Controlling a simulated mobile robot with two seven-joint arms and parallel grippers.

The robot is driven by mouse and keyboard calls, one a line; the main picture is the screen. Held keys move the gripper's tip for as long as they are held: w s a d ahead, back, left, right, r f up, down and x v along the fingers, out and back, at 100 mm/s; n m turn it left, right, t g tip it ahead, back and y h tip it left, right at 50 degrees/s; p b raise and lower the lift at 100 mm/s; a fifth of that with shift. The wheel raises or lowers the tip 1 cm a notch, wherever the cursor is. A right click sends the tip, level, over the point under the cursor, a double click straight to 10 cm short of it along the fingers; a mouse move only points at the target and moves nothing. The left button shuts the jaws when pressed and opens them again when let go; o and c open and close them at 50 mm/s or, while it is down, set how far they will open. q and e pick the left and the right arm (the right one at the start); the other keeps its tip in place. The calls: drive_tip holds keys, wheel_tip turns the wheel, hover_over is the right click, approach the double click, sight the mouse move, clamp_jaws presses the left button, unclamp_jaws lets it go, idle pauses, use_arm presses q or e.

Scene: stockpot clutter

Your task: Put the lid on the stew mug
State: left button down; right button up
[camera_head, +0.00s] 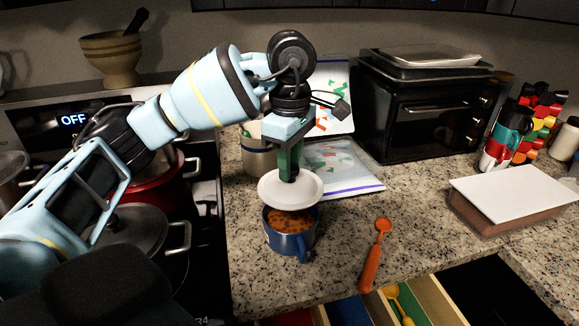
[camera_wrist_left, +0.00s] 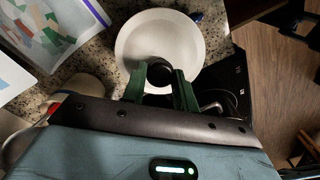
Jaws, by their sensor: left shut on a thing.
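The stew mug (camera_head: 289,243) is a blue mug with orange-brown stew in it, standing on the granite counter. Its handle points toward the front. The white round lid (camera_head: 309,187) is held above the mug, covering the far part of its opening in the head view; the stew shows below the lid's near edge. My left gripper (camera_head: 289,176) is shut on the lid's dark knob, also visible in the left wrist view (camera_wrist_left: 160,73) between the green fingers. In that view the lid (camera_wrist_left: 183,38) hides the mug's opening. My right gripper is not in view.
An orange spoon (camera_head: 375,255) lies right of the mug, near an open drawer (camera_head: 430,300). A beige canister (camera_head: 256,155) and flat bags (camera_head: 338,168) stand or lie behind. The stove with a red pot (camera_head: 160,192) is left. A white-lidded container (camera_head: 510,190) sits right.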

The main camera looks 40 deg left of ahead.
sight(291, 181)
use_arm(q)
drive_tip(key=shift+f, duration=0.15)
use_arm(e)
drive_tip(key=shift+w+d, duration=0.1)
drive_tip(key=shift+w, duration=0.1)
use_arm(q)
drive_tip(key=shift+f+b, duration=1.15)
drive_tip(key=shift+f, duration=1)
drive_tip(key=shift+f+b, duration=0.35)
drive_tip(key=shift+f, duration=0.6)
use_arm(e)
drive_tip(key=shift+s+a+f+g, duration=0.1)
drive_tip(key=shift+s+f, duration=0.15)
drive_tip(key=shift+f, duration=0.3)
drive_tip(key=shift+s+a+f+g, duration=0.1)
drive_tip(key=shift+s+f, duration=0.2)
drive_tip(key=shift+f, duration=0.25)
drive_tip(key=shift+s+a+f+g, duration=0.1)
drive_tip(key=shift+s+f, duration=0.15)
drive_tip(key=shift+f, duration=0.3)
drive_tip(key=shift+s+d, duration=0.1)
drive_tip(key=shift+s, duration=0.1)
use_arm(q)
drive_tip(key=c, duration=1)
unclamp_jaws()
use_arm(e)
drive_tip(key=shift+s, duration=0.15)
